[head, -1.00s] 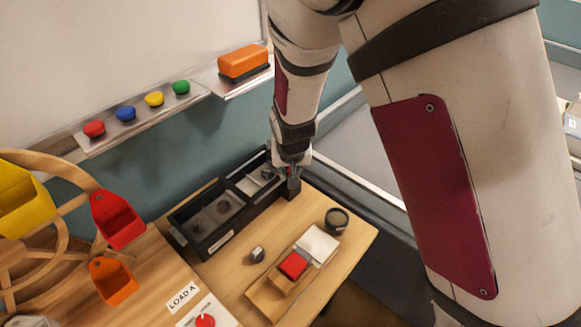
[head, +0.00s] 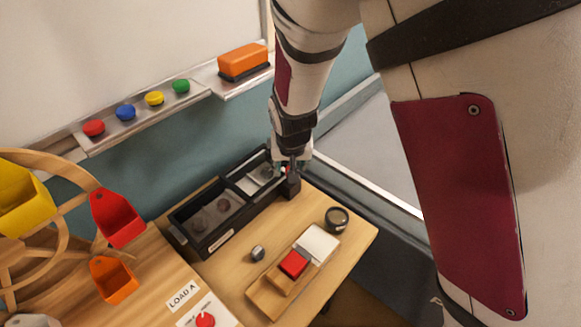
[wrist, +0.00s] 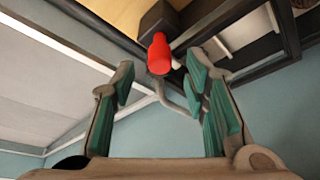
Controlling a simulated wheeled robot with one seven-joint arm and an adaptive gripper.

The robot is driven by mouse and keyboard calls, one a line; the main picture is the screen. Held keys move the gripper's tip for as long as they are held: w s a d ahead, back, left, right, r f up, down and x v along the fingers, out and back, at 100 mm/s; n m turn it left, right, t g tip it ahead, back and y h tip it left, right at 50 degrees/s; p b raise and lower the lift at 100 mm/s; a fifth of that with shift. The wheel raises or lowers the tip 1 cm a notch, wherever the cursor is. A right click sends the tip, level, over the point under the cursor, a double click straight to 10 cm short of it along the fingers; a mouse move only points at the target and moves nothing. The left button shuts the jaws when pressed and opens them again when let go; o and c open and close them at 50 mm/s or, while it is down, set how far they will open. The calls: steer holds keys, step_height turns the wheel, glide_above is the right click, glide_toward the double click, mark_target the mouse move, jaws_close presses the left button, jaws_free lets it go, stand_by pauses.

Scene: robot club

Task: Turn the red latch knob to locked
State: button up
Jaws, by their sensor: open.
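A red knob (wrist: 159,54) sticks out from a dark block (wrist: 157,19) at the edge of the black tray in the wrist view. My gripper (wrist: 160,76) is open, with teal pads on either side of the knob's near end; I cannot tell whether either pad touches it. In the head view my gripper (head: 290,166) is at the tray's far right end, by the dark block (head: 291,187), and mostly hides the knob. I cannot read the knob's lock position.
The black two-bay tray (head: 197,243) lies along the table's back. Another red knob (head: 205,320) sits on a white panel near a LOAD A label (head: 183,296). A wooden holder with a red block (head: 294,262), a dark round cup (head: 337,219) and a small metal knob (head: 257,253) stand in front.

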steer(key=v, duration=0.4)
steer(key=shift+s+r, duration=0.2)
steer(key=shift+r, duration=0.1)
steer(key=s+d+r, duration=0.4)
steer(key=d+r, duration=0.3)
steer(key=r, duration=0.1)
steer(key=s+d+r, duration=0.4)
steer(key=s+d, duration=0.1)
steer(key=s, duration=0.2)
steer(key=s+d+r+p, duration=0.1)
steer(key=s+d+r, duration=0.3)
steer(key=s, duration=0.3)
steer(key=s+d+r+m, duration=0.1)
steer(key=s+d+r, duration=0.3)
steer(key=s+d, duration=0.2)
steer(key=shift+s+d+r+p, duration=0.35)
steer(key=shift+s, duration=0.65)
